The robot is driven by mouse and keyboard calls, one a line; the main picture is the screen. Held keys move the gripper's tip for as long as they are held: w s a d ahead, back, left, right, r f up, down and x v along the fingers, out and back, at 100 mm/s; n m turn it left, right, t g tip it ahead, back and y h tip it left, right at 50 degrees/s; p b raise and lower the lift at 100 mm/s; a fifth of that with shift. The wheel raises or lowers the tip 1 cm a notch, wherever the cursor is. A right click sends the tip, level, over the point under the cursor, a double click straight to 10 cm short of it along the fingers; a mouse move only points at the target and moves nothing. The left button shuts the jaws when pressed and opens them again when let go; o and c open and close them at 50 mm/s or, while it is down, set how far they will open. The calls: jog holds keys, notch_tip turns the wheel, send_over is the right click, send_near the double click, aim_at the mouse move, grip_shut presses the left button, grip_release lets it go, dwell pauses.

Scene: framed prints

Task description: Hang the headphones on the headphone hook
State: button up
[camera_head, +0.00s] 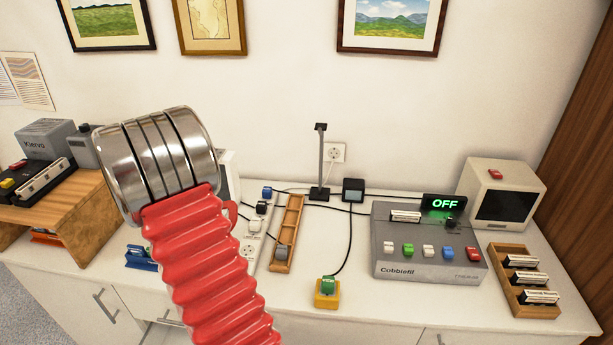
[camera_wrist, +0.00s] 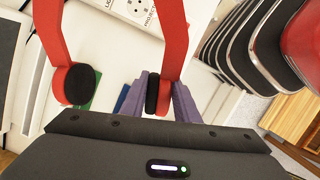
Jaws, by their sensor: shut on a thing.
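The red headphones (camera_wrist: 173,40) with black ear pads fill the upper left of the wrist view. My gripper (camera_wrist: 159,92), with purple fingers, is shut on the headphones at the right ear cup. The other ear cup (camera_wrist: 75,84) hangs free to the left. In the head view my arm hides the gripper and most of the headphones; only a bit of red shows beside the arm. A slim grey stand with a black top and base, which looks like the headphone hook (camera_head: 321,160), stands upright at the back of the counter, right of my arm, with nothing on it.
A wall socket (camera_head: 335,152) and a small black box (camera_head: 353,190) with cables are close to the stand. A wooden tray (camera_head: 288,232), a power strip (camera_head: 252,250), a grey button console (camera_head: 428,258) and a monitor (camera_head: 502,192) occupy the counter. Framed prints hang above.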

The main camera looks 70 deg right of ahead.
jog(key=s+d+r+n+h, duration=0.3)
jog(key=s+d+h, duration=0.1)
jog(key=s+d, duration=0.5)
jog(key=s+d+r+n+g+h, duration=0.1)
jog(key=s+d+r+n+h, duration=0.1)
jog(key=s+d, duration=0.8)
jog(key=s+d+r+n+h, duration=0.3)
jog(key=s+d+r+h, duration=0.2)
jog(key=s+d, duration=0.5)
jog(key=d+h, duration=0.2)
jog(key=d, duration=0.1)
jog(key=shift+n+g, duration=0.3)
jog(key=shift+g, duration=0.1)
jog(key=shift+d, duration=0.2)
jog(key=w+d+f, duration=0.2)
jog(key=d+f, duration=0.1)
jog(key=d, duration=0.8)
jog(key=shift+w, duration=0.25)
dwell(0.3)
jog(key=shift+d+f, duration=0.1)
jog(key=shift+f, duration=0.05)
dwell(0.6)
